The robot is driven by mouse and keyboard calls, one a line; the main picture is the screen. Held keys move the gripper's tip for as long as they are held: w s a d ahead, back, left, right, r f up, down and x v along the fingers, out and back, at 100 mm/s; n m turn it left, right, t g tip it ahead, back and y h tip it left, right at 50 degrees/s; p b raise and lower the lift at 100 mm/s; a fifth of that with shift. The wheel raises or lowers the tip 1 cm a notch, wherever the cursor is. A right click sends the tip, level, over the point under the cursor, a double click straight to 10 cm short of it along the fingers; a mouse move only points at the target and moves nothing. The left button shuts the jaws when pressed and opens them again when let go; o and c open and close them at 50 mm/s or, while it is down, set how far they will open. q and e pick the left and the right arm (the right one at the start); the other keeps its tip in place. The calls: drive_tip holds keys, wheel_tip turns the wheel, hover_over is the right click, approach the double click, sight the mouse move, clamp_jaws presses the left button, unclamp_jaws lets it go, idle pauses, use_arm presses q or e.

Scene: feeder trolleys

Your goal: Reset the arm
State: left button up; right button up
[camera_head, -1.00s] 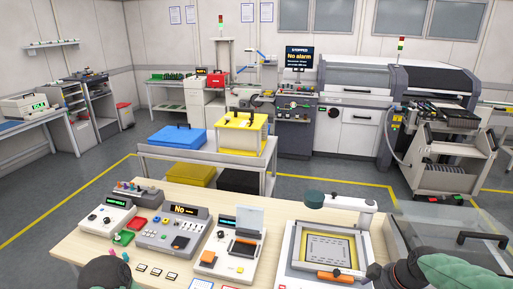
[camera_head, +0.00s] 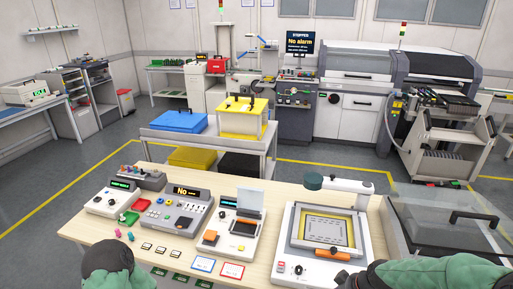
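My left arm shows as a dark and green link at the bottom left edge of the head view. My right arm shows as a green and dark link at the bottom right corner, in front of the glass-lidded unit. Neither gripper's fingers can be seen, so I cannot tell whether they hold anything.
A wooden table (camera_head: 262,190) bears a grey console (camera_head: 173,218), a white device with an orange button (camera_head: 232,235) and a framed fixture (camera_head: 325,232). A glass-lidded unit (camera_head: 440,215) stands right. Behind is a trolley (camera_head: 205,150) with a yellow crate (camera_head: 242,120) and blue crate (camera_head: 180,122).

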drive_tip(key=s+a+f+m+g, duration=0.1)
drive_tip(key=s+a+f+m, duration=0.2)
drive_tip(key=s+a+f, duration=0.4)
drive_tip(key=s+a+f+m+g+y, duration=0.1)
drive_tip(key=s+a+f+m, duration=0.2)
drive_tip(key=s+a+f, duration=0.5)
wheel_tip(320, 180, down, 6)
drive_tip(key=shift+s+a+r+g, duration=0.15)
drive_tip(key=shift+s+a+g, duration=0.15)
drive_tip(key=shift+s, duration=0.6)
drive_tip(key=shift+d, duration=0.1)
idle(1.0)
